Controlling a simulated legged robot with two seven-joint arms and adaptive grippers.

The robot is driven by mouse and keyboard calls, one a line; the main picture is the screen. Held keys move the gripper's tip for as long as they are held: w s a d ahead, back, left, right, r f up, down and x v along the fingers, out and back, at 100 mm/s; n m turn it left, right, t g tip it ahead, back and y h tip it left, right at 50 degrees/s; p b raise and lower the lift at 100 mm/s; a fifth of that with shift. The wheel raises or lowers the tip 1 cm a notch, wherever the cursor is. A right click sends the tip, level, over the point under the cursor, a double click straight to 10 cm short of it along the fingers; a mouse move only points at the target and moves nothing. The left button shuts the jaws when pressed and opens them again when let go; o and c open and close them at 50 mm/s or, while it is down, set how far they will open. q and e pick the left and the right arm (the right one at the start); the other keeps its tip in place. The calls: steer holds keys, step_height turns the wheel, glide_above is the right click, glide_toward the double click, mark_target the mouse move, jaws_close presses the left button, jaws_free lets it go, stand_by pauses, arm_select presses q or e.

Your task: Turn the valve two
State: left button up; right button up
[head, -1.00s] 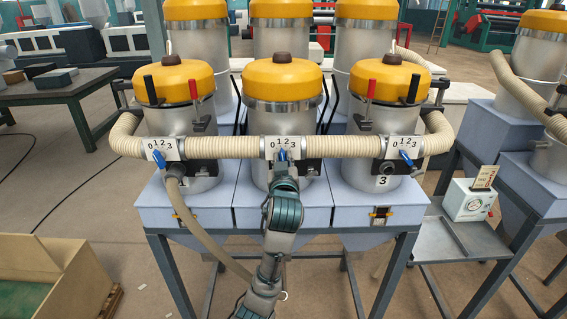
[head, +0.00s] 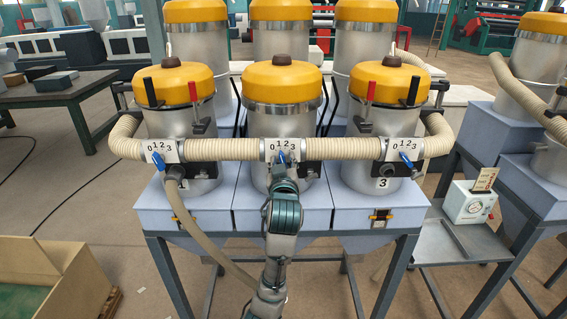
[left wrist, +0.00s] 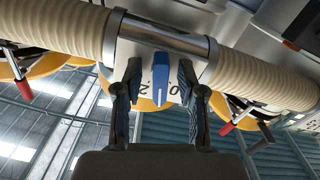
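The middle valve has a blue handle (head: 282,157) below a white plate marked 0 1 2 3 (head: 283,145), on the ribbed pipe. In the left wrist view the blue handle (left wrist: 160,86) stands between the visible 2 and 0, seen upside down. My left gripper (head: 282,172) is just below the handle in the head view. In the left wrist view its two fingers (left wrist: 159,78) stand apart, one on each side of the handle, with gaps visible. The fingertips are partly hidden in the head view. My right gripper is not in view.
Similar blue-handled valves sit at left (head: 158,160) and right (head: 406,158) on the same pipe. Yellow-lidded cylinders stand behind. A small white box (head: 468,202) stands on the right side table.

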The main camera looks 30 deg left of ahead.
arm_select(q)
steer(key=shift+s+d, duration=0.1)
steer(key=v, duration=1.1)
steer(key=shift+s+d, duration=0.25)
steer(key=shift+d, duration=0.1)
steer(key=shift+a+f, duration=0.1)
